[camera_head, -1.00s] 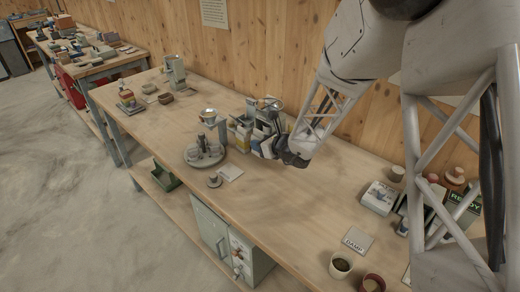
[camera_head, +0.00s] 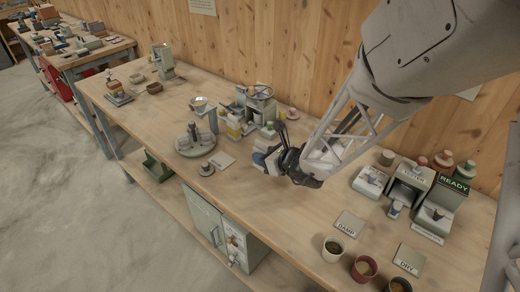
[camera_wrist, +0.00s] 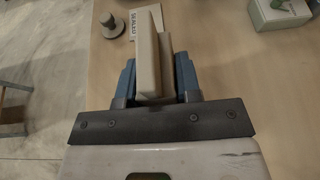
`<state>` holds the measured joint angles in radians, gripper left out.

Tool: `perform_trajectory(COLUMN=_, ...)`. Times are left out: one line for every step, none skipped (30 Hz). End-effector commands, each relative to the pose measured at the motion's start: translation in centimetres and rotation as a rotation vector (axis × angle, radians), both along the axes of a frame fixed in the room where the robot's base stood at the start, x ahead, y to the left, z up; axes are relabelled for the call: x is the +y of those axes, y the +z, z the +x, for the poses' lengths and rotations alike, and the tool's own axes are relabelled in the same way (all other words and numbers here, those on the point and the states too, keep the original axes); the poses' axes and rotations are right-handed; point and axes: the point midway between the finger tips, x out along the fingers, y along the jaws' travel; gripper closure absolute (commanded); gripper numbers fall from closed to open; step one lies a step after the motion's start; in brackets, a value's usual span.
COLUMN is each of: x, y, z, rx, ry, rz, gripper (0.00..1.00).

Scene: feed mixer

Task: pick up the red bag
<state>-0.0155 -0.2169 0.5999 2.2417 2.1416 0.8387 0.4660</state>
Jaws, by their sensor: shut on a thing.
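My gripper (camera_head: 264,158) hangs over the middle of the workbench (camera_head: 262,210), in front of the mixer group. In the wrist view its blue fingers (camera_wrist: 158,78) are shut on a pale tan, slab-like packet (camera_wrist: 147,55), which stands up between them. Its face toward the camera looks beige, not red. In the head view the held packet is mostly hidden by the gripper and hard to make out. I cannot pick out a red bag in either view.
A grey knobbed piece (camera_head: 206,169) and a small card (camera_head: 221,160) lie left of my gripper. The DAMP card (camera_head: 350,224), cups (camera_head: 333,250) and tester (camera_head: 408,182) are at right.

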Motion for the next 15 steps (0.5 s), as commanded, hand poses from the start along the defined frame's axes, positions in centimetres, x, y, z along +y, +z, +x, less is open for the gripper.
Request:
perform_trajectory(x=-0.1, y=0.0, z=-0.4, rx=0.000, ry=0.000, rz=0.000, gripper=0.94)
perform_trajectory(x=-0.1, y=0.0, z=-0.6, rx=0.000, ry=0.000, rz=0.000, gripper=0.94)
perform_trajectory(x=-0.2, y=0.1, z=-0.8, rx=0.000, ry=0.000, rz=0.000, gripper=0.94)
perform_trajectory(x=-0.2, y=0.1, z=-0.9, rx=0.000, ry=0.000, rz=0.000, gripper=0.94)
perform_trajectory(x=-0.2, y=0.1, z=-1.0, rx=0.000, ry=0.000, rz=0.000, gripper=0.94)
perform_trajectory(x=-0.2, y=0.1, z=-1.2, rx=0.000, ry=0.000, rz=0.000, gripper=0.94)
perform_trajectory(x=-0.3, y=0.1, z=-1.2, rx=0.000, ry=0.000, rz=0.000, gripper=0.94)
perform_trajectory(x=-0.3, y=0.1, z=-1.3, rx=0.000, ry=0.000, rz=0.000, gripper=0.94)
perform_trajectory(x=-0.3, y=0.1, z=-1.3, rx=0.000, ry=0.000, rz=0.000, gripper=0.94)
perform_trajectory(x=-0.3, y=0.1, z=-1.4, rx=0.000, ry=0.000, rz=0.000, gripper=0.94)
perform_trajectory(x=-0.3, y=0.1, z=-1.4, rx=0.000, ry=0.000, rz=0.000, gripper=0.94)
perform_trajectory(x=-0.3, y=0.1, z=-1.4, rx=0.000, ry=0.000, rz=0.000, gripper=0.94)
perform_trajectory(x=-0.3, y=0.1, z=-1.4, rx=0.000, ry=0.000, rz=0.000, gripper=0.94)
perform_trajectory(x=-0.3, y=0.1, z=-1.4, rx=0.000, ry=0.000, rz=0.000, gripper=0.94)
perform_trajectory(x=-0.3, y=0.1, z=-1.4, rx=0.000, ry=0.000, rz=0.000, gripper=0.94)
